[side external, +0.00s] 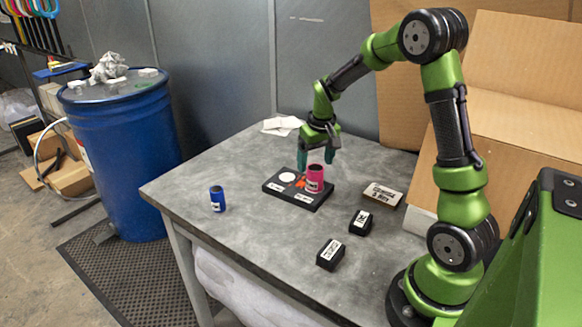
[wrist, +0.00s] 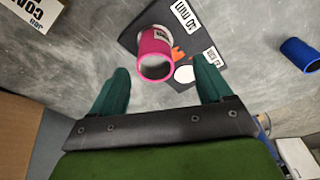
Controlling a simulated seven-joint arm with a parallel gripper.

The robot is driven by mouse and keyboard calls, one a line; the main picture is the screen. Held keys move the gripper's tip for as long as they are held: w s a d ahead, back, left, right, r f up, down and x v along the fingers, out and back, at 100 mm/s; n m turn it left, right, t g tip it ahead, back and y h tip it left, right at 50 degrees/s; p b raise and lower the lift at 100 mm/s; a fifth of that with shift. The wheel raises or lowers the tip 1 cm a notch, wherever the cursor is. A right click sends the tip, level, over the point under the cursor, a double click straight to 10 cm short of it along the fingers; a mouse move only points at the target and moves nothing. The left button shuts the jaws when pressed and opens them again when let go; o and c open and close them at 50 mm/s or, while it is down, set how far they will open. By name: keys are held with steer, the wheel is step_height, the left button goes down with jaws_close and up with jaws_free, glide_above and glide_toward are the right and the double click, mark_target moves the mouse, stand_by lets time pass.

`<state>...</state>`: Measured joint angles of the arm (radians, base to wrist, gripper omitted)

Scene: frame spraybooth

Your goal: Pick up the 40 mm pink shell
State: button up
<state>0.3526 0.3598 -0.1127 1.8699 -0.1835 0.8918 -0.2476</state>
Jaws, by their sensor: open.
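The pink shell (side external: 315,179) is a short hollow cylinder with a white label. It stands at the right end of a dark flat board (side external: 272,188) that carries a white disc and white labels. In the wrist view the pink shell (wrist: 153,66) shows its open end, ahead of and between my fingers. My gripper (side external: 318,158) is open, with green fingers just above and behind the shell in the side view. In the wrist view my gripper (wrist: 157,86) has nothing between its fingertips that I can see it touch.
A blue cylinder (side external: 217,199) stands left of the board. Two black labelled blocks (side external: 361,222) (side external: 330,254) and a labelled cardboard piece (side external: 382,193) lie to the right and front. Cardboard boxes (side external: 525,85) stand behind on the right. The table's front left is clear.

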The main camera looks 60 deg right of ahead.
mark_target(314, 175)
steer(key=f, duration=0.2)
steer(key=d+f, duration=0.1)
steer(key=f, duration=0.1)
steer(key=w+f, duration=0.1)
steer(key=f, duration=0.1)
steer(key=shift+d+f, duration=0.15)
steer(key=c, duration=1.1)
